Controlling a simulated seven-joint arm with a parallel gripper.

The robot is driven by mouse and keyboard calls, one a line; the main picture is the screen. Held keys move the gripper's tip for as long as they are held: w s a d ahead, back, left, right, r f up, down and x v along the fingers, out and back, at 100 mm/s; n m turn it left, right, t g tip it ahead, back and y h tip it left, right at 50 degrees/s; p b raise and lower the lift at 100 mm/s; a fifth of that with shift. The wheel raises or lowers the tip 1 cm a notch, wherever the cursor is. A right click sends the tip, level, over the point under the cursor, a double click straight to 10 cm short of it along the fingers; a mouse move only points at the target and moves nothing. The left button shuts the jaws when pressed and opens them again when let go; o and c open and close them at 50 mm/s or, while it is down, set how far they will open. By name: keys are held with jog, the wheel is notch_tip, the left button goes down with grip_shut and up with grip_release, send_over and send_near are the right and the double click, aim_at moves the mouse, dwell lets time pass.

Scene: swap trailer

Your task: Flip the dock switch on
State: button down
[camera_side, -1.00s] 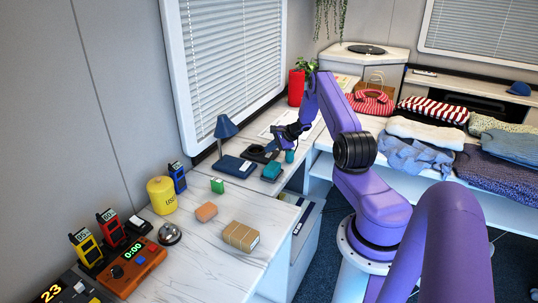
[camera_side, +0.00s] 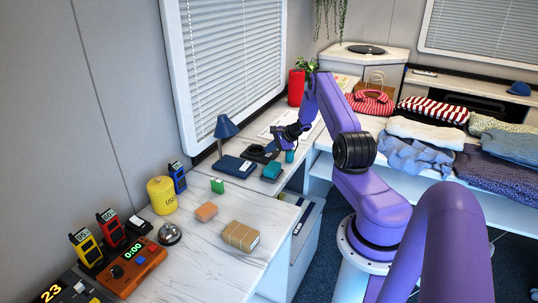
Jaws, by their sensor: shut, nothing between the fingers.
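My gripper (camera_side: 279,146) is at the far part of the white desk, pointing down and left. It is shut and small in view. It is close to a dark flat item (camera_side: 257,153) and a small teal cylinder (camera_side: 289,156); I cannot tell whether it touches either. I cannot make out the dock switch for certain. At the near left, yellow (camera_side: 86,247) and red (camera_side: 110,229) handsets stand upright in dark holders, and a blue handset (camera_side: 177,178) stands farther back. No switch position is readable.
A blue lamp (camera_side: 226,128), a dark blue box (camera_side: 234,166) and a teal block (camera_side: 271,171) stand near my gripper. A yellow canister (camera_side: 162,195), a bell (camera_side: 169,234), an orange timer (camera_side: 133,272) and a brown parcel (camera_side: 240,236) occupy the near desk.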

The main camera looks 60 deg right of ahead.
aim_at(269, 155)
jog(key=shift+a+r, duration=0.1)
jog(key=shift+r, duration=0.45)
jog(key=shift+a+r, duration=0.15)
jog(key=shift+r, duration=1.1)
jog(key=shift+a+r, duration=0.15)
jog(key=shift+r, duration=1.05)
jog(key=shift+r, duration=0.1)
